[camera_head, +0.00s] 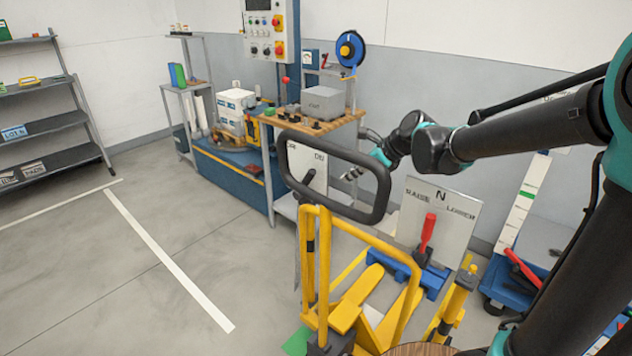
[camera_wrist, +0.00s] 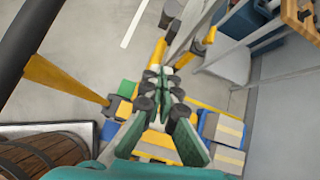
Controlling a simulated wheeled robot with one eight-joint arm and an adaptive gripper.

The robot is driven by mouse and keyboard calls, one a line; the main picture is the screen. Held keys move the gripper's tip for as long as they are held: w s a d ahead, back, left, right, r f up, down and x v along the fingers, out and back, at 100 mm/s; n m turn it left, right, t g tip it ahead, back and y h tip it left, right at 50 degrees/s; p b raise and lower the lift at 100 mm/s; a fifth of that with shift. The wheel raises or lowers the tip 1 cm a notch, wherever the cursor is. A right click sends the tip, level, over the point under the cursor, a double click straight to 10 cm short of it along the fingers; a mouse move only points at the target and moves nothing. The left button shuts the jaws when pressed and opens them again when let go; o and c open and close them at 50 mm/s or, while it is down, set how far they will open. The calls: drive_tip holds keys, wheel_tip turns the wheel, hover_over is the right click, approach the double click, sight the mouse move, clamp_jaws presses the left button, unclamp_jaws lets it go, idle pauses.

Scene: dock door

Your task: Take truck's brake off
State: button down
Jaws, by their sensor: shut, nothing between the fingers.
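The yellow pallet truck (camera_head: 308,262) stands in front of me, with a black loop handle (camera_head: 283,160) at its top. A plate with partly hidden lettering (camera_head: 313,160) and a small dark lever (camera_head: 308,177) shows through the loop. A second plate (camera_head: 408,212), marked RAISE, N and LOWER, carries a red-handled lever (camera_head: 427,230), standing near upright. I cannot tell which lever is the brake. My gripper (camera_head: 347,175) is by the right part of the loop, seen partly through it. In the wrist view my gripper (camera_wrist: 158,72) is shut and empty above the yellow truck parts.
A workbench (camera_head: 330,124) with a grey box and blue reel stands behind the truck. Shelves (camera_head: 48,126) stand at far left. A blue cart (camera_head: 505,287) is at the right. A barrel (camera_wrist: 30,155) shows in the wrist view. The floor at left is clear.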

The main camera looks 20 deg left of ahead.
sight(313, 171)
drive_tip(key=x, duration=0.3)
drive_tip(key=a+r+x, duration=0.1)
drive_tip(key=x, duration=0.6)
drive_tip(key=shift+w+a+r, duration=0.15)
drive_tip(key=shift+w+a, duration=0.05)
drive_tip(key=shift+a, duration=0.4)
drive_tip(key=shift+w+a+r, duration=0.15)
drive_tip(key=shift+a+r, duration=0.15)
drive_tip(key=shift+a, duration=0.25)
drive_tip(key=shift+w+a+r+g+h, duration=0.2)
drive_tip(key=shift+a+r+g+h, duration=0.1)
drive_tip(key=shift+a+r+h, duration=0.35)
drive_tip(key=shift+w+a+r, duration=0.3)
drive_tip(key=shift+a+r, duration=0.15)
drive_tip(key=shift+a, duration=0.2)
